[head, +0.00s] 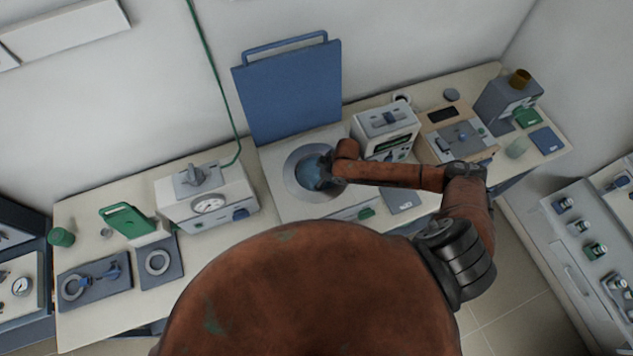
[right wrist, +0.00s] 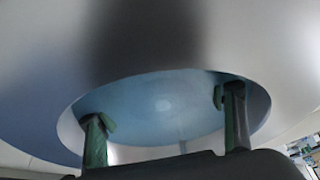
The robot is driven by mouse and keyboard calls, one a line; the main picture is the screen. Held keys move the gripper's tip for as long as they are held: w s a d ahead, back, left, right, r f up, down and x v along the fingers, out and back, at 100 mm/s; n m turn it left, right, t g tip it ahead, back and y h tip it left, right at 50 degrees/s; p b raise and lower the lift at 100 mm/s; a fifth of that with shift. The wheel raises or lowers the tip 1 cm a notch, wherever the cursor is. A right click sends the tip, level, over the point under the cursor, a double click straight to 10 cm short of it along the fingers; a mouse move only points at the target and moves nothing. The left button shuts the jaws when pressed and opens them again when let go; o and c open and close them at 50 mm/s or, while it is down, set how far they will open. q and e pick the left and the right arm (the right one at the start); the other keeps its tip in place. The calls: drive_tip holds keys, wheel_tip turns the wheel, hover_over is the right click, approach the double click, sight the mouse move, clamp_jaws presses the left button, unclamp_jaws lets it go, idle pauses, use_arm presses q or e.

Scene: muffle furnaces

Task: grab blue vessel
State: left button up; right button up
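The blue vessel (head: 308,173) sits in the round metal-rimmed well (head: 291,184) of the unit with the raised blue lid (head: 290,90). My right gripper (head: 327,174) is over the right side of the well and hides part of the vessel. In the right wrist view, my right gripper (right wrist: 165,125) has its two green-tipped fingers wide apart, reaching to the round opening. A pale blue rounded surface, seemingly the vessel (right wrist: 165,100), shows between them. I cannot tell whether either finger touches it. My left gripper is not in view.
A white box with a dial (head: 210,205) stands left of the well, and another instrument (head: 388,130) stands close right. The raised lid blocks the back. A green holder (head: 127,220) and dark mats lie farther left. Several devices fill the bench's right end.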

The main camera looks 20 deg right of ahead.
drive_tip(key=c, duration=1.2)
drive_tip(key=shift+w+r, duration=0.1)
drive_tip(key=shift+c, duration=0.8)
